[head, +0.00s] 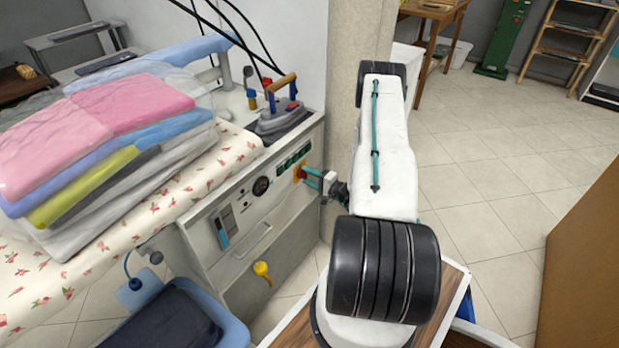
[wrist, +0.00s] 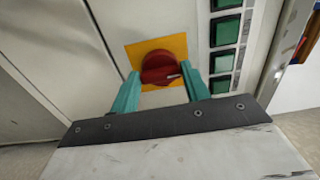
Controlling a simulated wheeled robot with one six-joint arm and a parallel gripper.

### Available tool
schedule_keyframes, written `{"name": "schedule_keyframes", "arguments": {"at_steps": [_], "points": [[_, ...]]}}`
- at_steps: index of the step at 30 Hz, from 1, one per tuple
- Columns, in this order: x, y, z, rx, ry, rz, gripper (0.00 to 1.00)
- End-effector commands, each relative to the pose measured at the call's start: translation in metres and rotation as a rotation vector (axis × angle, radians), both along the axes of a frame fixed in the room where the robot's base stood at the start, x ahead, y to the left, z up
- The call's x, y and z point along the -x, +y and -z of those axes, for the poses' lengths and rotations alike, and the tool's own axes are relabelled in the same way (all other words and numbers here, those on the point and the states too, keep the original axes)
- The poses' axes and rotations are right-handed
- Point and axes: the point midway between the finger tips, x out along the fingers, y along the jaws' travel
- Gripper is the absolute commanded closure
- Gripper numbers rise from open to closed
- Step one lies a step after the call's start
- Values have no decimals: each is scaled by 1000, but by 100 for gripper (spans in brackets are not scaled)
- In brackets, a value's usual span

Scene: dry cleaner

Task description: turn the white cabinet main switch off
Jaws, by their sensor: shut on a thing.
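The white cabinet (head: 225,255) stands left of my arm, with its control panel facing me. Its main switch is a red rotary knob on a yellow plate; the knob (wrist: 160,67) shows in the middle of the wrist view, with a pale mark towards its right side. In the head view the switch (head: 299,171) is small and partly covered by my gripper. My gripper (wrist: 161,86) has its two teal fingers on either side of the knob and is shut on it. My gripper (head: 306,176) reaches the panel from the right in the head view.
Green push buttons (wrist: 224,30) run in a column close beside the switch. An iron (head: 280,112) stands on the cabinet top. A yellow tap handle (head: 262,270) sits low on the front. Folded laundry (head: 90,140) is piled at left. Tiled floor (head: 490,190) is free at right.

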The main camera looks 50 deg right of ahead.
Motion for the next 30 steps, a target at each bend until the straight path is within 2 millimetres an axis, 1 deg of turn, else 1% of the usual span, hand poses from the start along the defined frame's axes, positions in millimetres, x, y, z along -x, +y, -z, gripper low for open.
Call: {"name": "schedule_keyframes", "arguments": {"at_steps": [11,12,13,14,23,26,30], "points": [[1,0,1,3,2,1,76],[1,0,1,3,2,1,45],[1,0,1,3,2,1,37],[1,0,1,3,2,1,32],[2,0,0,3,1,1,32],[11,-1,1,2,2,2,32],[35,-4,1,2,1,5,32]]}}
